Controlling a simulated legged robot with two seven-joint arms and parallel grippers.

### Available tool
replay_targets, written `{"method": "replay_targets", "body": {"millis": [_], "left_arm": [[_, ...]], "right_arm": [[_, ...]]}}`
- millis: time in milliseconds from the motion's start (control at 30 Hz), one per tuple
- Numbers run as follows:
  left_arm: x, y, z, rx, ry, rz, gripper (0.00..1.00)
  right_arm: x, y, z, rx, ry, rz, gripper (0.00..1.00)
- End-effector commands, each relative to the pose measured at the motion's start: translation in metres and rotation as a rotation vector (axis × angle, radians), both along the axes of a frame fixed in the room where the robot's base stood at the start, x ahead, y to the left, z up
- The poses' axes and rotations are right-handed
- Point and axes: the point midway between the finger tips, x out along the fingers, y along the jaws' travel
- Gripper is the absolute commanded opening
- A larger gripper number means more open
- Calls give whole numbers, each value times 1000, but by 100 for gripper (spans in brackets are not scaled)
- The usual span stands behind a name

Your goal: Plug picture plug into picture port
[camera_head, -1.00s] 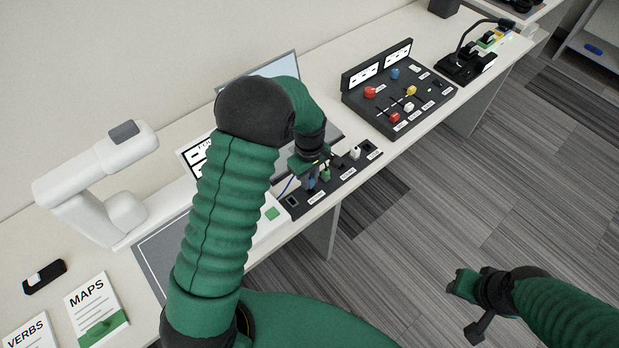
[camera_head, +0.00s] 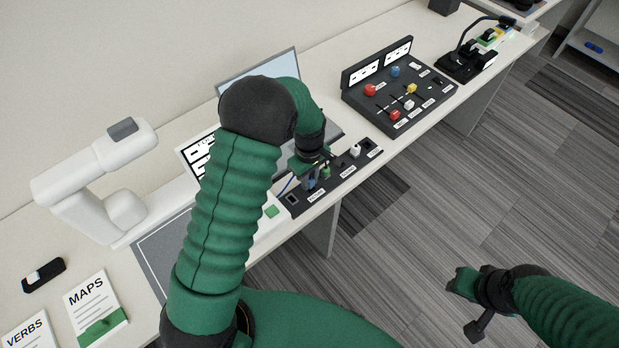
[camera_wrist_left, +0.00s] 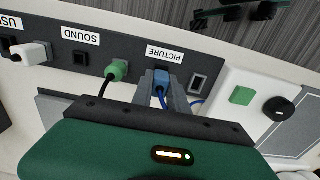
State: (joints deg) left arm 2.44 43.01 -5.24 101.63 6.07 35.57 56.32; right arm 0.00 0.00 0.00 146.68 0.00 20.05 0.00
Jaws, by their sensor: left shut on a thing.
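The picture plug (camera_wrist_left: 160,78) is blue with a blue cable. In the left wrist view it sits between the two grey fingers of my left gripper (camera_wrist_left: 162,88), which is shut on it. The plug is over the dark port strip by the upside-down PICTURE label (camera_wrist_left: 165,53). I cannot tell whether the plug's tip touches the strip. In the head view my left gripper (camera_head: 311,180) reaches down at the strip. My right gripper (camera_head: 480,300) hangs over the floor, away from the table.
A green plug (camera_wrist_left: 118,70) stands close left of my fingers; a white plug (camera_wrist_left: 33,53) is farther left, near the SOUND label (camera_wrist_left: 80,36). A laptop (camera_head: 262,77) stands behind my arm. A control panel (camera_head: 395,95) and white lamp-like device (camera_head: 95,185) flank the area.

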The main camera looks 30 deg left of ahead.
Motion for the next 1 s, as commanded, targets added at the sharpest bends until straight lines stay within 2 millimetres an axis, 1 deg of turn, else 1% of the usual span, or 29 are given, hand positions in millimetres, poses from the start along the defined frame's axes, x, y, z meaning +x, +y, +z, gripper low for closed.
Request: {"method": "replay_targets", "body": {"millis": [200,233,400,667,767,867,967,1000], "left_arm": [[0,0,-6,0,0,0,0],[0,0,-6,0,0,0,22],[0,0,-5,0,0,0,44],[0,0,-5,0,0,0,45],[1,0,-1,0,-2,0,45],[1,0,14,1,-4,-1,45],[2,0,40,1,-7,-1,45],[2,0,52,1,-7,-1,45]], "right_arm": [[0,0,-3,0,0,0,36],[0,0,-3,0,0,0,36],[0,0,-3,0,0,0,36],[0,0,-3,0,0,0,36],[0,0,-2,0,0,0,36],[0,0,-1,0,0,0,36],[0,0,1,0,0,0,36],[0,0,2,0,0,0,36]]}}
